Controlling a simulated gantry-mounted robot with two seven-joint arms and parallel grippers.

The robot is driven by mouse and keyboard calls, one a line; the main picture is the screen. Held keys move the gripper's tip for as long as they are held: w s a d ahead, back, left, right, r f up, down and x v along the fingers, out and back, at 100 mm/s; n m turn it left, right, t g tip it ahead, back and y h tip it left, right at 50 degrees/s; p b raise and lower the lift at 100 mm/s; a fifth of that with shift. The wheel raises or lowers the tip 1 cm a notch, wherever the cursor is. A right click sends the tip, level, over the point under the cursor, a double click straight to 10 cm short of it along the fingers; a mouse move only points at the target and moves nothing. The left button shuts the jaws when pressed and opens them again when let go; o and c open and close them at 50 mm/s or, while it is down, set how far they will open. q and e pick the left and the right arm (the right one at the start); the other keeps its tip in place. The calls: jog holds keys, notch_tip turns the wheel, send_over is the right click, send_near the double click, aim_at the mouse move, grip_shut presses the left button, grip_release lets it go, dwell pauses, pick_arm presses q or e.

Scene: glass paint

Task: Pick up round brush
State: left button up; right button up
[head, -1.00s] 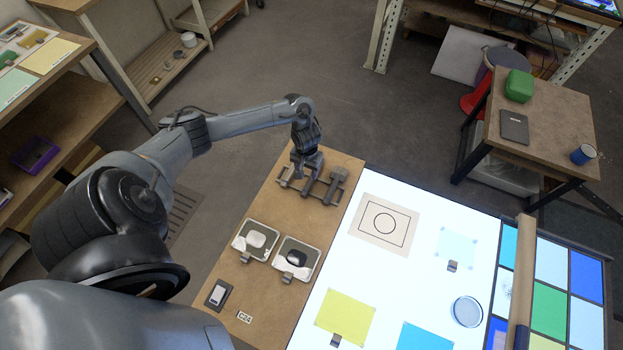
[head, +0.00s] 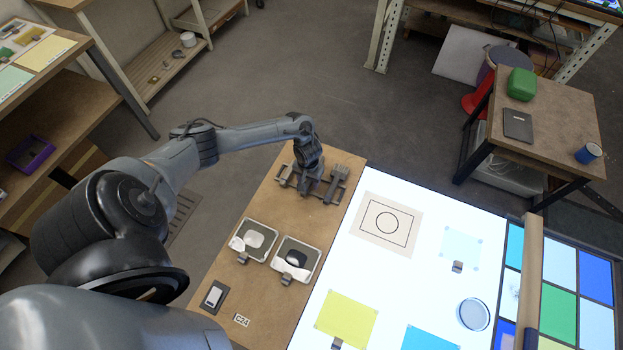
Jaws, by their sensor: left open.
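A brush rack (head: 328,196) stands at the far end of the wooden side board. Several brush-like tools (head: 339,172) rest on it; they are small, and I cannot tell which one is the round brush. My left gripper (head: 309,186) is open, pointing down over the middle of the rack, close above or among the tools. Its fingertips are partly hidden against the rack, so contact cannot be told. My right gripper is not in view.
Two trays with pale and dark contents, a left tray (head: 253,240) and a right tray (head: 296,260), lie nearer me on the board. A bright light table (head: 400,270) with coloured sheets adjoins on the right. A round dish (head: 473,314) lies on it.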

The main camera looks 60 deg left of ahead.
pick_arm(q)
jog(key=shift+r, duration=0.1)
grip_shut()
dwell(0.3)
